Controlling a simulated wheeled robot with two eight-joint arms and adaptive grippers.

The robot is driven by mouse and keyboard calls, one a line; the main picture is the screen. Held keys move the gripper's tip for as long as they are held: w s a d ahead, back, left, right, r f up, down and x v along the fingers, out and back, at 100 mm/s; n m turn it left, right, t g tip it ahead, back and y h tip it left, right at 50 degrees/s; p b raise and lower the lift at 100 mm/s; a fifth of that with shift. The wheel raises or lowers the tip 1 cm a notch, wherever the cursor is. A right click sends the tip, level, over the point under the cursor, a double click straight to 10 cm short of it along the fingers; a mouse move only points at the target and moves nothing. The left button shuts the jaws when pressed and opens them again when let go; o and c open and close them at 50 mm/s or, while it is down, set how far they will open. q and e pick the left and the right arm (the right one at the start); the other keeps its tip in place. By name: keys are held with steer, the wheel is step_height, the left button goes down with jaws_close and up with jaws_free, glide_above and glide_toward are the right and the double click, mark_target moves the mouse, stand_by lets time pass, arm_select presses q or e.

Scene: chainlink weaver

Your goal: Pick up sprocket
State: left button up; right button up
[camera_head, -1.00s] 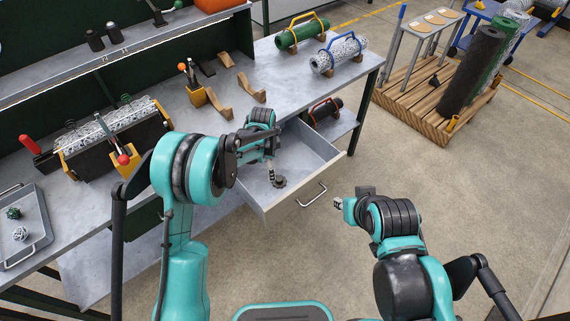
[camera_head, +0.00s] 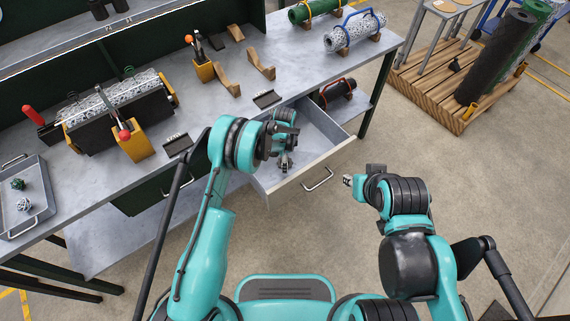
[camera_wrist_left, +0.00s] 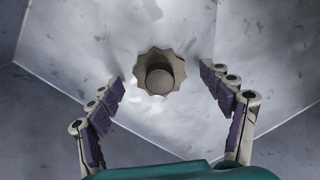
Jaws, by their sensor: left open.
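The sprocket (camera_wrist_left: 160,72) is a small brown toothed wheel with a raised round hub. It lies on the floor of the open drawer (camera_head: 316,172). In the head view my left gripper and arm hide most or all of it. My left gripper (camera_head: 285,163) points down into the drawer, open and empty. In the left wrist view its two padded fingers stand on either side of the sprocket with a gap to each side. My right gripper (camera_head: 349,181) hangs in the air right of the drawer; its finger opening is too small to tell.
The drawer walls stand close around my left gripper, with a handle (camera_head: 318,181) on its front. The grey workbench (camera_head: 205,108) above carries wooden cradles (camera_head: 261,66), a yellow tool holder (camera_head: 203,70) and a tray (camera_head: 37,184). The floor around my right arm is clear.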

arm_select(q)
steer(key=shift+s, duration=0.15)
jaws_close()
stand_by(0.4)
